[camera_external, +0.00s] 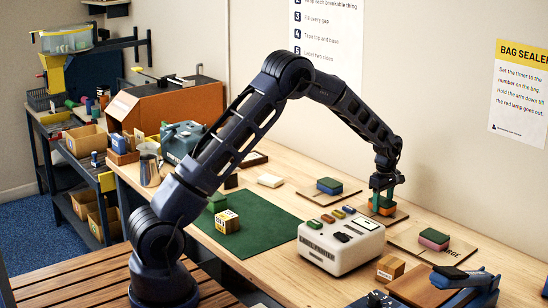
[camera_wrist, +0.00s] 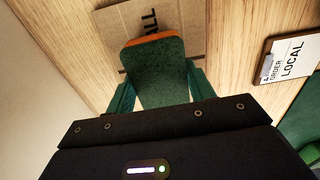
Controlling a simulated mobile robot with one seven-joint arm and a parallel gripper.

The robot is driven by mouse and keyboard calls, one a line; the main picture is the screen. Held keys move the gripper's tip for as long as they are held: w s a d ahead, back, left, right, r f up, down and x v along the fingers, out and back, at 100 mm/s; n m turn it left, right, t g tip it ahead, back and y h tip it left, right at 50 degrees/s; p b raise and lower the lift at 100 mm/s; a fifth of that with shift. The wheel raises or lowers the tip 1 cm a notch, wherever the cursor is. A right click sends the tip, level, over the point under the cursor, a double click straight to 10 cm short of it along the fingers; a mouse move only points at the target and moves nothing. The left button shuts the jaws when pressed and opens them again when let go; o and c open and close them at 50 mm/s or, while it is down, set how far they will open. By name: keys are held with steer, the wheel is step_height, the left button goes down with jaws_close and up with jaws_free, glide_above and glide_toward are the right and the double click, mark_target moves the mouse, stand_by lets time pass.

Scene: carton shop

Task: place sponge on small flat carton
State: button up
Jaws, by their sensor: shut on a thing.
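My gripper (camera_external: 382,186) is shut on a sponge (camera_external: 381,207) with a green top and an orange underside. In the wrist view the sponge (camera_wrist: 153,72) lies between the two green fingers of my gripper (camera_wrist: 158,88). A small flat carton (camera_external: 401,216) is directly under the sponge. In the wrist view this carton (camera_wrist: 110,24) shows printed letters ending in "ALL", and the sponge covers part of it. The sponge is low over the carton; I cannot tell whether it touches.
A blue-green sponge (camera_external: 329,186) lies on another flat carton to the left. A pink-green sponge (camera_external: 434,238) lies on the large flat carton (camera_external: 408,238). A white machine (camera_external: 340,249) stands in front.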

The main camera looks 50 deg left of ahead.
mark_target(383, 201)
steer(key=shift+f, duration=0.35)
steer(key=shift+f, duration=0.1)
steer(key=o, duration=0.9)
step_height(383, 201, up, 12)
steer(key=f, duration=0.1)
steer(key=s+a+r+m+t, duration=0.1)
steer(key=s+a+r+m, duration=0.25)
steer(key=s+r, duration=0.9)
steer(key=s+a+r+m+t, duration=0.1)
steer(key=s+r+m, duration=0.2)
steer(key=s+r, duration=0.3)
steer(key=s+a+r+m, duration=0.1)
steer(key=s+r+m, duration=0.15)
steer(key=s, duration=0.55)
steer(key=s+a+m+t, duration=0.1)
steer(key=s+m, duration=0.2)
steer(key=s, duration=0.7)
steer(key=s+f+m, duration=0.1)
steer(key=s+m, duration=0.2)
steer(key=s, duration=0.6)
steer(key=s+a+m+t, duration=0.1)
steer(key=s+m, duration=0.2)
steer(key=s, duration=0.7)
steer(key=shift+s+a+f+t, duration=0.3)
steer(key=shift+f, duration=0.1)
